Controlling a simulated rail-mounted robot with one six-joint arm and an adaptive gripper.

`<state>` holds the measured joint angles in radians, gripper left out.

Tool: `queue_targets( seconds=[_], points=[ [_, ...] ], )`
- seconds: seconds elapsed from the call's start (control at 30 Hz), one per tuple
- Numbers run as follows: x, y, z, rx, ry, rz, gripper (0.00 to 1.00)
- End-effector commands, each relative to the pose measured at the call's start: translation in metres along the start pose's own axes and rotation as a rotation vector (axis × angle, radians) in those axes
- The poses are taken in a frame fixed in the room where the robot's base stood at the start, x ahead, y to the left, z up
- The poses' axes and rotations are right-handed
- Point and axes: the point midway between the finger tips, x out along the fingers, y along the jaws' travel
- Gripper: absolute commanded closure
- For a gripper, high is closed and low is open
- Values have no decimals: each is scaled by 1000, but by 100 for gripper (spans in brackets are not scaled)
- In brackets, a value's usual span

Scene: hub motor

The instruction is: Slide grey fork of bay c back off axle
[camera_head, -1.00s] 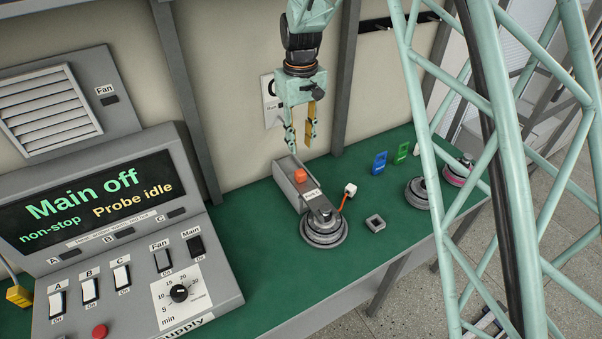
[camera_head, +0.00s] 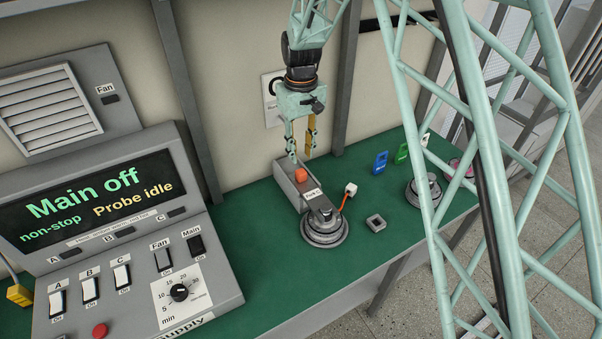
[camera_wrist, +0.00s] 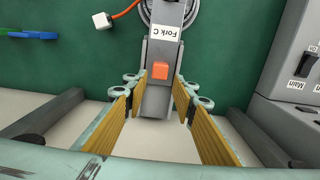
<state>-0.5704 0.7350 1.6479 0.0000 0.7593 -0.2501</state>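The grey fork, labelled Fork C (camera_head: 288,185), lies on the green bench with an orange block (camera_head: 300,175) on top. Its front end reaches over the round grey hub motor (camera_head: 324,232). My gripper (camera_head: 302,157) hangs above the fork's rear part. I see gaps between the pads and the fork. The fork's tip and the axle are hard to make out.
A white cube (camera_head: 350,189) on an orange cable sits beside the hub. The control panel (camera_head: 120,240) is at left.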

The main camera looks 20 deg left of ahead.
Motion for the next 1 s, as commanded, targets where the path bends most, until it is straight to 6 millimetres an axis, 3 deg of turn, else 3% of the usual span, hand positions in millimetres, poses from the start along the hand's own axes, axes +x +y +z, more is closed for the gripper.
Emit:
queue_targets(
  seconds=[0.6, 1.0],
  points=[
    [79, 0, 0, 0, 0, 0, 75],
    [95, 0, 0, 0, 1, 0, 75]
  ],
)
